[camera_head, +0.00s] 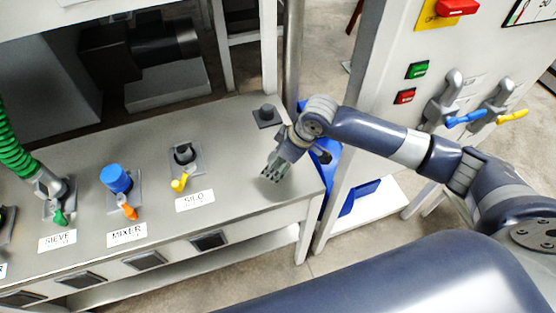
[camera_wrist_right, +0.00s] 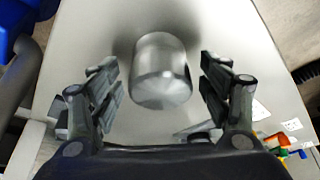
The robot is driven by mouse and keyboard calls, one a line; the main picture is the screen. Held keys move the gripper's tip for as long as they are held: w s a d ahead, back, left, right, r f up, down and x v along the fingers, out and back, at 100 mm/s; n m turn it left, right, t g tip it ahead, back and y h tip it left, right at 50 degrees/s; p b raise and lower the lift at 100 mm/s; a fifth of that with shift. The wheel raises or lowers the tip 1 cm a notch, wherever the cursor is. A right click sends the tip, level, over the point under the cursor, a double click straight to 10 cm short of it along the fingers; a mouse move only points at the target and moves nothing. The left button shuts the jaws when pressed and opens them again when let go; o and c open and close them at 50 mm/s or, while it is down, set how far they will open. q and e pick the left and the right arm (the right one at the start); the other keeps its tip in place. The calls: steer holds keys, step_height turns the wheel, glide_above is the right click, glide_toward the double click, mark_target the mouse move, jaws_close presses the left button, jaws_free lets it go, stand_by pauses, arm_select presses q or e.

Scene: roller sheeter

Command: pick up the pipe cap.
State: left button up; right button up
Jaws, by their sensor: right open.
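The pipe cap (camera_wrist_right: 161,72) is a grey metallic cylinder, seen in the right wrist view over the grey worktop, between the two fingers of my right gripper (camera_wrist_right: 160,82). The fingers are open, with a visible gap to the cap on each side. In the head view my right gripper (camera_head: 273,172) points down at the right end of the worktop; I cannot clearly tell the cap from the fingers there. My left gripper is not in view.
The worktop (camera_head: 240,190) carries a dark fitting (camera_head: 266,113) behind the gripper, a silo outlet with a yellow handle (camera_head: 180,184), a blue-capped mixer outlet (camera_head: 115,178) and a green hose (camera_head: 14,155). A white cabinet (camera_head: 385,60) with valves stands to the right.

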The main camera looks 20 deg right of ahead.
steer(key=shift+f, duration=0.1)
steer(key=shift+c, duration=0.6)
steer(key=c, duration=1.2)
steer(key=shift+r, duration=0.7)
step_height(320, 180, up, 2)
steer(key=shift+r+b, duration=0.1)
steer(key=shift+b, duration=0.25)
steer(key=s+a+r+b, duration=0.1)
steer(key=s+a, duration=0.9)
steer(key=s, duration=0.2)
steer(key=shift+s+r+b, duration=0.25)
steer(key=shift+s+b, duration=0.05)
steer(key=shift+b, duration=0.05)
